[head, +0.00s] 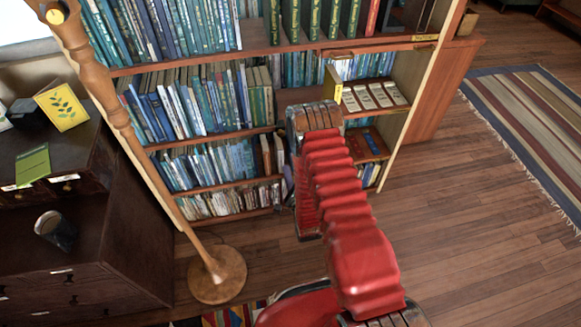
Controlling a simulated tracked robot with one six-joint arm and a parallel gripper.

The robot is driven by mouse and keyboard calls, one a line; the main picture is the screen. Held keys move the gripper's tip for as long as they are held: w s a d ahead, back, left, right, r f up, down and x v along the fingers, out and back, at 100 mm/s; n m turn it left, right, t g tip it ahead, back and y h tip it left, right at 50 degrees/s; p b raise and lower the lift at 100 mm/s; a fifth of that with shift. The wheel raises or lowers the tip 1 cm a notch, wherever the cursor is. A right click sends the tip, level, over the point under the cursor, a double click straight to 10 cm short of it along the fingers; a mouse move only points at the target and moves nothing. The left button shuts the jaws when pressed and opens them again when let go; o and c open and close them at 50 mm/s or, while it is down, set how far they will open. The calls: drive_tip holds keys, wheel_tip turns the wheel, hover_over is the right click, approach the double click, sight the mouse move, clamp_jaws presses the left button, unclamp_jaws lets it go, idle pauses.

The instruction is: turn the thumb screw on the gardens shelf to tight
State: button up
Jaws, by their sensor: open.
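I cannot make out a thumb screw in the head view. The bookcase (265,49) stands ahead with several shelves of books, and I cannot read which shelf is the gardens one. A small yellow upright piece (333,84) stands on the middle shelf beside several pale cards or booklets. A small light strip (425,37) shows on the upper shelf's edge at right. My red arm rises in front of the bookcase and hides part of its middle and lower shelves. My gripper's fingers are not visible.
A wooden lamp stand (115,117) with a round base (217,276) rises at left, in front of the bookcase. A dark desk (125,230) with a mug (55,230) and a yellow leaf card (62,106) is at far left. Wood floor (460,210) is clear at right, beside a striped rug (530,125).

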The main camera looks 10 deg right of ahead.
sight(281, 134)
drive_tip(key=shift+w+r, duration=0.1)
drive_tip(key=shift+w, duration=0.05)
drive_tip(key=n, duration=2.3)
drive_tip(key=shift+w+r+n, duration=0.25)
drive_tip(key=shift+w+n, duration=0.15)
drive_tip(key=w, duration=1.3)
drive_tip(key=shift+w, duration=0.4)
drive_tip(key=shift+c, duration=0.2)
drive_tip(key=c, duration=0.9)
